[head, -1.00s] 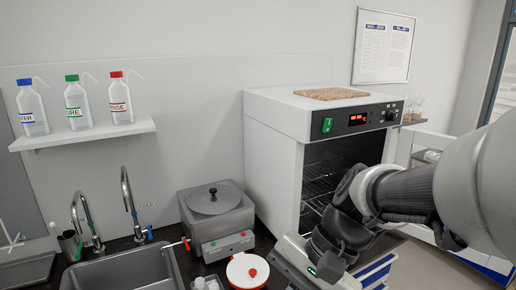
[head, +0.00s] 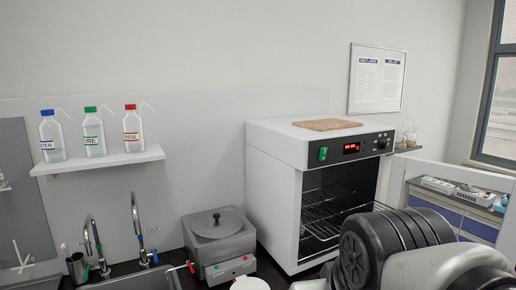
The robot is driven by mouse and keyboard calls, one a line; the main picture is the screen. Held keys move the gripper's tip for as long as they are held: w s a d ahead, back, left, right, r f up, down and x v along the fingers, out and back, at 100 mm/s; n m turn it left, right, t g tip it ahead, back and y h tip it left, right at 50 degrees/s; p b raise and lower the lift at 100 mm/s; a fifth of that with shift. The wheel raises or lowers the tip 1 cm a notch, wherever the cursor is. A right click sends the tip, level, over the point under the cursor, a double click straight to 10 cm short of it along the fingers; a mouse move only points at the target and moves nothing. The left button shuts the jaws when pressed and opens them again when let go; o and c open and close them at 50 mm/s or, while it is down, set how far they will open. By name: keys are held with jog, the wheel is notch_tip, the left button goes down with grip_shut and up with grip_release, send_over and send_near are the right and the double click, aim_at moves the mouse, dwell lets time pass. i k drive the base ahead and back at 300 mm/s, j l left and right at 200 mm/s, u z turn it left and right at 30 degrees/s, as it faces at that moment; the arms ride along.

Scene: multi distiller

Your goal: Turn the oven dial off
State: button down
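The oven (head: 273,190) is a white box with its front open, showing wire racks inside. Its black control panel (head: 337,153) runs along the top front. The small dark dial (head: 382,144) is at the right end of the panel; its setting is too small to read. A green switch (head: 323,153) is at the panel's left. My arm is at the bottom right, below and in front of the oven. Only a pale edge of what seems my gripper (head: 308,285) shows at the bottom; its fingers are out of frame.
A tan board (head: 327,125) lies on the oven. A grey water bath (head: 218,240) stands left of it, with a white-lidded pot (head: 250,284) in front. A sink tap (head: 140,235) and a bottle shelf (head: 105,161) are further left. The space before the panel is clear.

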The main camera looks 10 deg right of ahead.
aim_at(383, 144)
jog(key=z, duration=1)
jog(key=i+l+u, duration=0.25)
jog(key=i+l, duration=0.15)
jog(key=i+l+u, duration=0.2)
jog(key=i+l, duration=0.2)
jog(key=l, duration=0.3)
